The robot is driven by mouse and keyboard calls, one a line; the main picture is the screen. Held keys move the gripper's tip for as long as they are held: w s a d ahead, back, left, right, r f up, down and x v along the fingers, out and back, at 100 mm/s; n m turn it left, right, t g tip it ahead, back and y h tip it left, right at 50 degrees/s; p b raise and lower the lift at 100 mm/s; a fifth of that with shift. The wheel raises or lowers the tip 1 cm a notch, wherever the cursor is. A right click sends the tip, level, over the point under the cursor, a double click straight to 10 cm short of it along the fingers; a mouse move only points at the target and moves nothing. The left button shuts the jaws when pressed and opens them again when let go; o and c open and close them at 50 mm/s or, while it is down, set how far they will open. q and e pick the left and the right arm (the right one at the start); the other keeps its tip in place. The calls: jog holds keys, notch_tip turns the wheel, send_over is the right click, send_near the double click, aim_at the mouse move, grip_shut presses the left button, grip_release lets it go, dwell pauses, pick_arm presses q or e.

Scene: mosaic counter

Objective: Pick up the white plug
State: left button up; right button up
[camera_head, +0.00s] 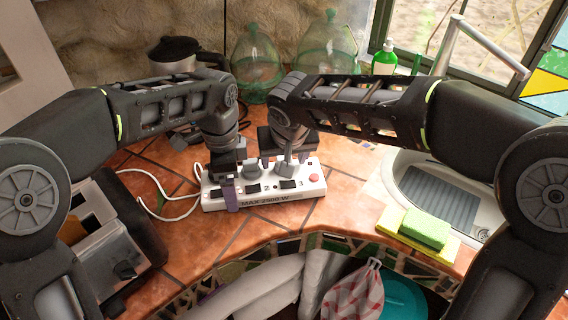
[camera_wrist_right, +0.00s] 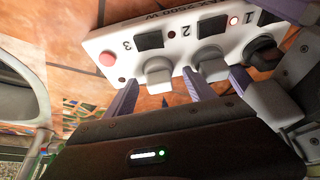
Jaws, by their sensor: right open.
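A white power strip (camera_head: 262,190) lies on the tiled counter and also shows in the right wrist view (camera_wrist_right: 108,48). It holds a pale grey-white plug by switch 3 (camera_wrist_right: 158,76), another pale plug by switch 2 (camera_wrist_right: 212,66) and a black plug by switch 1 (camera_wrist_right: 264,52). My right gripper (camera_wrist_right: 160,92) is open, its purple fingers on either side of the plug by switch 3, with gaps visible. In the head view this right gripper (camera_head: 286,158) is over the strip's right part. My left gripper (camera_head: 215,180) is at the strip's left end, by the black plug. Its jaw opening is unclear.
A toaster (camera_head: 105,255) stands at the left, with a white cable (camera_head: 165,200) beside it. A green sponge (camera_head: 425,229) lies by the sink (camera_head: 450,190) at the right. A kettle (camera_head: 177,55) and glass jugs (camera_head: 255,65) stand behind. Both arms crowd the strip.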

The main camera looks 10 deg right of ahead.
jog(key=shift+w+f, duration=0.1)
jog(key=shift+c, duration=0.3)
grip_shut()
dwell(0.8)
